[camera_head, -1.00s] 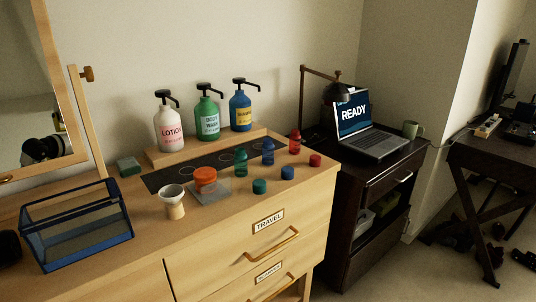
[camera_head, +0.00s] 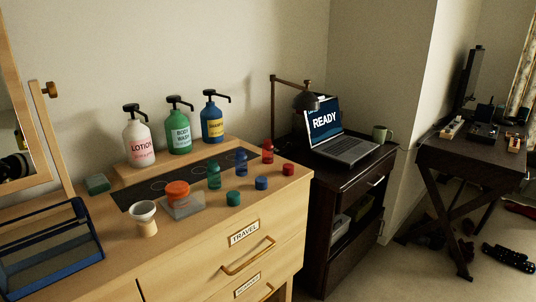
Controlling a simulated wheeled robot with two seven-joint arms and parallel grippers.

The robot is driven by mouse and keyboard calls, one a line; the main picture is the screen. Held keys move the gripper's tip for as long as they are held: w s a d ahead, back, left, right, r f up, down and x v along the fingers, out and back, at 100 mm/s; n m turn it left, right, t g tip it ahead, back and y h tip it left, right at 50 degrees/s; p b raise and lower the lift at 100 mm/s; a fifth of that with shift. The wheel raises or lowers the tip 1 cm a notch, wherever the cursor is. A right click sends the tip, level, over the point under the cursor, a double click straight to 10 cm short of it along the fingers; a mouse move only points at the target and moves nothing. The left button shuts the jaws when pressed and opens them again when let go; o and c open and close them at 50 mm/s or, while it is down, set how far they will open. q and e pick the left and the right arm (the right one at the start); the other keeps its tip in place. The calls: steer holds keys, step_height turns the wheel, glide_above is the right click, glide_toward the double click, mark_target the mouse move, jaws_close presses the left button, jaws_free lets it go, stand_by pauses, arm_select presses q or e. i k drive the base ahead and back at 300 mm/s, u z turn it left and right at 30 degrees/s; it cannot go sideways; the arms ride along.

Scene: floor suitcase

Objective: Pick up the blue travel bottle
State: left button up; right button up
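The blue travel bottle (camera_head: 241,161) is small and translucent and stands upright and open on the dark mat (camera_head: 150,194) on the dresser. A green travel bottle (camera_head: 214,176) stands to its left and a red one (camera_head: 267,151) to its right. A loose blue cap (camera_head: 261,183) lies on the wood in front of it, between a green cap (camera_head: 233,198) and a red cap (camera_head: 288,170). Neither of my grippers shows clearly in this view.
Lotion (camera_head: 138,141), body wash (camera_head: 179,129) and a blue pump bottle (camera_head: 212,121) stand on a riser behind the mat. An orange-lidded container (camera_head: 178,191), a funnel (camera_head: 145,219) and a blue mesh basket (camera_head: 50,255) are to the left. A dark cabinet with a laptop (camera_head: 338,132) adjoins at right.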

mark_target(240, 157)
steer(key=z, duration=1.35)
steer(key=i, duration=2.05)
steer(key=u, duration=3.05)
